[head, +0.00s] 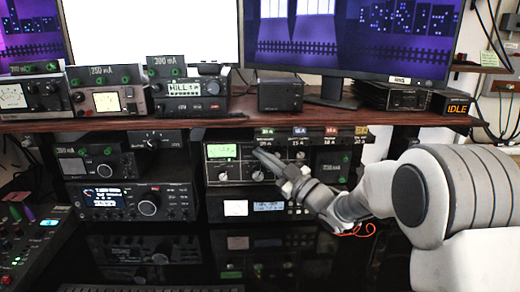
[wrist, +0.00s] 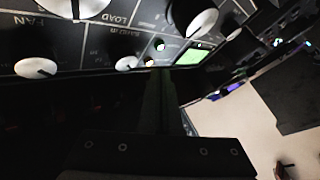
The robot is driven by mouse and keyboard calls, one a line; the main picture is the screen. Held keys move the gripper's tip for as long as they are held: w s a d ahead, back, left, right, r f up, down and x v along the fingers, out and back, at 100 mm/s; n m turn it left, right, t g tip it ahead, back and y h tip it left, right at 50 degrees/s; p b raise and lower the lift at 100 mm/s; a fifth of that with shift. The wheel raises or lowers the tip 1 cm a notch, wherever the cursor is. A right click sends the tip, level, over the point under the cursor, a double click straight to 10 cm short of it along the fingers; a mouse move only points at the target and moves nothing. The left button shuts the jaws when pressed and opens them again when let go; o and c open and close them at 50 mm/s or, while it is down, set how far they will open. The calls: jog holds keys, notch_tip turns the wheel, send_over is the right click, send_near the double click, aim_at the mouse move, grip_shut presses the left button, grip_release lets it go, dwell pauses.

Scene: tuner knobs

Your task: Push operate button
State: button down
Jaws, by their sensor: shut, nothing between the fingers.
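The tuner (head: 240,171) is a dark-faced unit with a lit green display on the lower shelf, below the wooden board. In the wrist view its panel appears upside down, with the green display (wrist: 192,57) and white knobs (wrist: 36,67). Two small round buttons (wrist: 159,45) sit between the display and the knobs; I cannot read which is the operate button. My gripper (head: 258,153) reaches in from the right, its tips in front of the tuner panel. In the wrist view the shut, empty fingers (wrist: 158,78) end just by the small buttons; contact cannot be told.
Other radios (head: 130,201) stand left of the tuner, and another unit (head: 262,208) sits below it. The wooden shelf (head: 130,124) runs above, carrying several radios and a monitor (head: 350,40). A mixer-like panel (head: 30,235) is at the lower left.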

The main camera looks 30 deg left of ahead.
jog(key=shift+s+d, duration=0.1)
jog(key=shift+s, duration=0.05)
jog(key=s+d+b, duration=0.2)
jog(key=s+d, duration=0.1)
jog(key=s, duration=0.2)
jog(key=shift+s, duration=0.15)
dwell(0.4)
jog(key=shift+a, duration=0.1)
jog(key=w+d+r+m+t+h, duration=0.1)
jog(key=d+m+t+h, duration=0.2)
jog(key=d+m+h, duration=0.75)
jog(key=w+d+r+m+t+h, duration=0.15)
jog(key=d+t+h, duration=0.35)
jog(key=d, duration=1.2)
jog(key=s+d+f+m+g+h, duration=0.5)
jog(key=s+d, duration=0.5)
jog(key=s, duration=0.2)
jog(key=s+d+f+m+g, duration=0.2)
jog(key=s+f+m+g, duration=0.15)
jog(key=s, duration=1.05)
notch_tip(320, 180, up, 23)
jog(key=p, duration=2.4)
jog(key=shift+w, duration=0.35)
